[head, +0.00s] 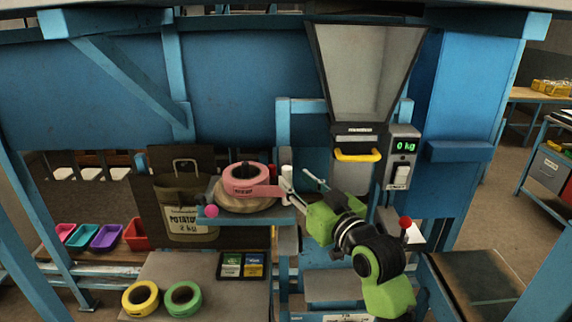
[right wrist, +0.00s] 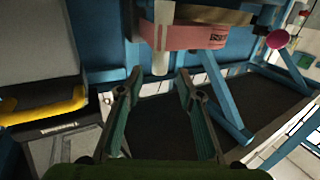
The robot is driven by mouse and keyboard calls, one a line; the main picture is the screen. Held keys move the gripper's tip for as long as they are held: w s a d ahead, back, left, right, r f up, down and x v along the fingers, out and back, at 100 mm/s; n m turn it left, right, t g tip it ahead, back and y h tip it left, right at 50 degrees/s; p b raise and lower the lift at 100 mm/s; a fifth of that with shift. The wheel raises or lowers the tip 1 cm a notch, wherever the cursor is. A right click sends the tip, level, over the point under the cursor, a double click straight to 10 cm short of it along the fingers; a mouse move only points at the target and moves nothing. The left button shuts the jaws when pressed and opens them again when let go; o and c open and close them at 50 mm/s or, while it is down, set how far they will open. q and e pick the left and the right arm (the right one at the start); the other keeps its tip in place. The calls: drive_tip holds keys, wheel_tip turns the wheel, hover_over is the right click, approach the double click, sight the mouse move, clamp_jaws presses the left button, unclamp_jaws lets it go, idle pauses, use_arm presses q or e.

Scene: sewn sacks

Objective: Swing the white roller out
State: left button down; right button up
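The white roller (head: 286,172) is a short upright cylinder at the right end of a pink printed band (head: 268,191). It also shows in the right wrist view (right wrist: 160,58), just beyond my fingers. The band comes from a pink tape roll (head: 243,172) above a tan round piece on a blue arm with a pink ball (head: 211,211). My right gripper (head: 303,178) is open, its two fingers pointing toward the roller. In the right wrist view the gap between the fingertips (right wrist: 158,76) looks empty; whether a finger touches the roller is unclear. My left gripper is out of view.
A grey hopper with a yellow handle (head: 358,155) stands right of the roller, beside a scale display (head: 404,146) reading 0 kg. Yellow (head: 128,299) and green (head: 168,301) tape rolls lie below. A red-knobbed lever (head: 405,222) is near my right arm.

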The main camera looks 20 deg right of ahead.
sight(289, 173)
drive_tip(key=w, duration=0.2)
drive_tip(key=w+p, duration=0.1)
drive_tip(key=w, duration=0.1)
drive_tip(key=shift+w+a+r, duration=0.1)
drive_tip(key=shift+a+r, duration=0.05)
drive_tip(key=shift+a, duration=0.25)
drive_tip(key=shift+w+a+p, duration=0.15)
drive_tip(key=shift+w+p, duration=0.2)
drive_tip(key=shift+w, duration=0.35)
drive_tip(key=shift+c, duration=0.4)
clamp_jaws()
drive_tip(key=shift+f, duration=0.2)
